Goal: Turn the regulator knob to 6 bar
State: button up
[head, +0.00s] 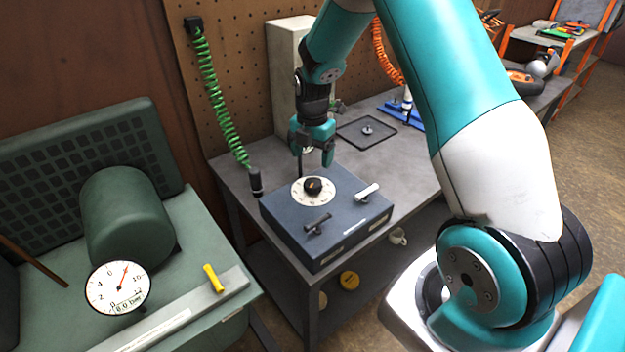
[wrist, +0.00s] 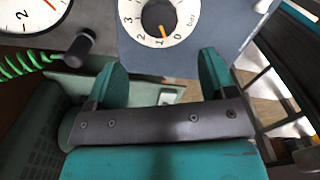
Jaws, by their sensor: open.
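The regulator knob (head: 313,186) is black and sits in a white dial on top of a dark blue box (head: 290,230). In the wrist view the knob (wrist: 158,17) has an orange pointer at the low end of the scale, near 0 and 1. My gripper (head: 314,163) is open and empty, just above the knob and apart from it. In the wrist view its fingers (wrist: 160,78) are spread, with the dial beyond their tips.
A black lever (head: 318,223) and a white lever (head: 367,190) stick up from the box near the dial. A green coiled hose (head: 215,95) hangs to the left.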

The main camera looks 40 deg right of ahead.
aim_at(312, 183)
notch_tip(312, 183, down, 10)
jog(key=shift+r+p, duration=0.15)
jog(key=shift+p, duration=0.75)
jog(key=c, duration=0.9)
